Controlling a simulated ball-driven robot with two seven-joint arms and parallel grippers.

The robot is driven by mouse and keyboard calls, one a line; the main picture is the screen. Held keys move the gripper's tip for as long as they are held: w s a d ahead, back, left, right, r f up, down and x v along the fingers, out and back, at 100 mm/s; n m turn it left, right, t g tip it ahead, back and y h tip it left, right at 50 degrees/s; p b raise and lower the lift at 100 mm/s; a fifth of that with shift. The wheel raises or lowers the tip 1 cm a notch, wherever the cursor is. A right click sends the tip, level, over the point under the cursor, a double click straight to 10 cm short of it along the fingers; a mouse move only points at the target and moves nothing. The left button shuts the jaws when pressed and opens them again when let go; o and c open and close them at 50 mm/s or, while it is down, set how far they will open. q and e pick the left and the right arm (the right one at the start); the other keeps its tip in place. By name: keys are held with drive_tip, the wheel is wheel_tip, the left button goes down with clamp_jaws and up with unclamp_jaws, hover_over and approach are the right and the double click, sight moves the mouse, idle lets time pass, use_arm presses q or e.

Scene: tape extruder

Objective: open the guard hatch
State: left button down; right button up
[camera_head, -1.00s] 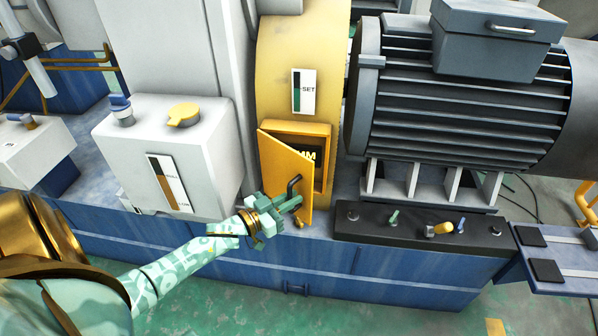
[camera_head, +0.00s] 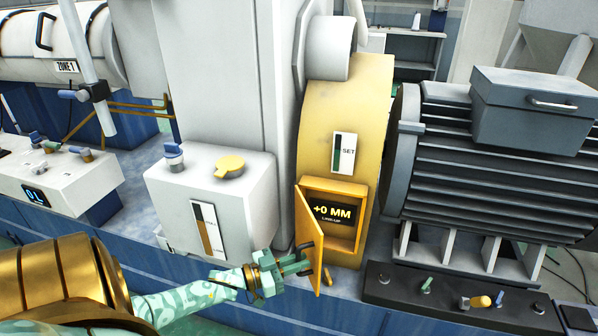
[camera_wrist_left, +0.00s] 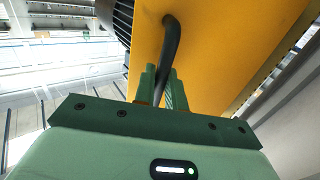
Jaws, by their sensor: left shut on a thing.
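The guard hatch (camera_head: 309,228) is a yellow door hinged at its left side on a yellow box (camera_head: 349,187) low on the yellow guard. It stands swung well out, and the box shows a dark display (camera_head: 332,212) reading "+0 MM". My left gripper (camera_head: 304,263) is shut on the hatch's black handle (camera_head: 304,246). In the left wrist view, the green fingers (camera_wrist_left: 164,88) close around the black bent handle (camera_wrist_left: 171,45), with the yellow door panel (camera_wrist_left: 215,40) behind it. My right gripper is not in view.
A white box (camera_head: 210,195) with a yellow cap stands left of the hatch, close above my left forearm. A large grey motor (camera_head: 480,150) stands to the right. A dark plate with small knobs (camera_head: 455,300) lies below the motor.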

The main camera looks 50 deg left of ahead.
use_arm(q)
drive_tip(key=c, duration=1.5)
unclamp_jaws()
drive_tip(key=shift+s, duration=0.1)
drive_tip(key=p+v, duration=0.2)
drive_tip(key=v, duration=1.4)
drive_tip(key=shift+p, duration=0.35)
